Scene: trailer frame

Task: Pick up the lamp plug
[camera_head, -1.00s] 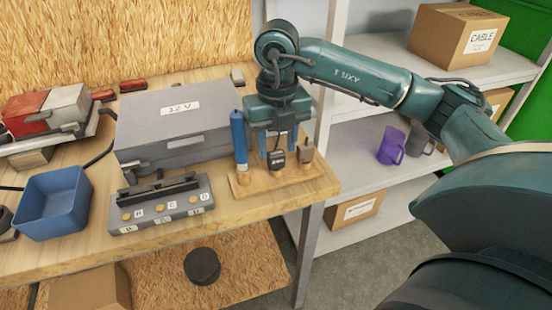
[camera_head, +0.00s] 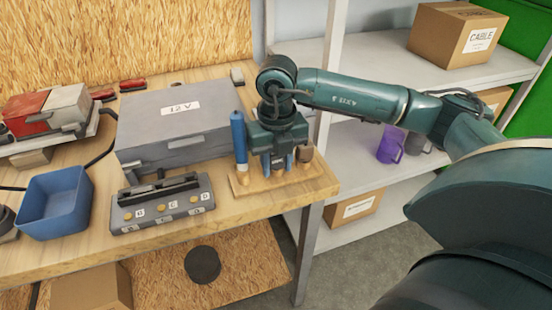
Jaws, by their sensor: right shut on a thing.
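A wooden holder (camera_head: 252,187) stands at the front right corner of the workbench. The dark lamp plug (camera_head: 278,166) is in its middle, mostly hidden by my right gripper. My right gripper (camera_head: 279,168) points down over the holder, with its blue-grey fingers shut on the plug from both sides. The plug appears still down at the holder; I cannot tell whether it is clear of it. My left gripper is not in view.
A blue-handled tool (camera_head: 240,145) stands close left of the gripper, and a brown-and-dark item (camera_head: 305,157) close right. A grey 12 V case (camera_head: 173,125), a lettered socket block (camera_head: 162,204) and a blue bin (camera_head: 53,203) are further left. Shelves (camera_head: 375,140) stand to the right.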

